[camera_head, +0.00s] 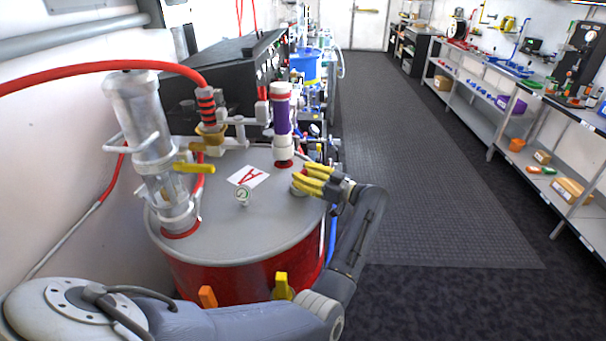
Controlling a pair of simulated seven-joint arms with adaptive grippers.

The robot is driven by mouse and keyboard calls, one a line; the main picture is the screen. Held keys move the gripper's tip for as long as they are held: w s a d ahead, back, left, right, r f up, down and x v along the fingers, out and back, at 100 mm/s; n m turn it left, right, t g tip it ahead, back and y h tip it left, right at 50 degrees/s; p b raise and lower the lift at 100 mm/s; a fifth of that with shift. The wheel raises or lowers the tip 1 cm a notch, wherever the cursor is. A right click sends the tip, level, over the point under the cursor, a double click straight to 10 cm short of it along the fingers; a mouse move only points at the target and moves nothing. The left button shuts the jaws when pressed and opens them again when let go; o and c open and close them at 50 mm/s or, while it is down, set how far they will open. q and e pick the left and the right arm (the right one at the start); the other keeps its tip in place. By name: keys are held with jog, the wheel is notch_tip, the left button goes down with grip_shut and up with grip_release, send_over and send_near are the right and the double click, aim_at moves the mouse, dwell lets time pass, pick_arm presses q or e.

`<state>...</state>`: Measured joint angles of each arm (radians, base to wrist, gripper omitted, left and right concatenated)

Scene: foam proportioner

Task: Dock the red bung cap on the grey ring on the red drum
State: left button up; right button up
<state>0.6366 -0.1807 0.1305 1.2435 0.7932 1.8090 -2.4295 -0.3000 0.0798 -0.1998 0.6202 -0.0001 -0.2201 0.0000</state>
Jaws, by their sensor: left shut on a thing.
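The red drum (240,280) stands in front of me with a grey lid (235,220). My left gripper (308,182) has yellow fingers and is over the right side of the lid, near its edge. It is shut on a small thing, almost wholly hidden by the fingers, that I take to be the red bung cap. A pale grey round part, likely the grey ring (298,191), shows just under and left of the fingertips. I cannot tell whether the cap touches it. My right gripper is not in view.
Shelves (540,120) line the right wall; the aisle floor (420,180) is clear.

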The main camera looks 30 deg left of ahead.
pick_arm(q)
jog(key=shift+f, duration=0.2)
jog(key=o, duration=0.9)
jog(key=shift+c, duration=0.2)
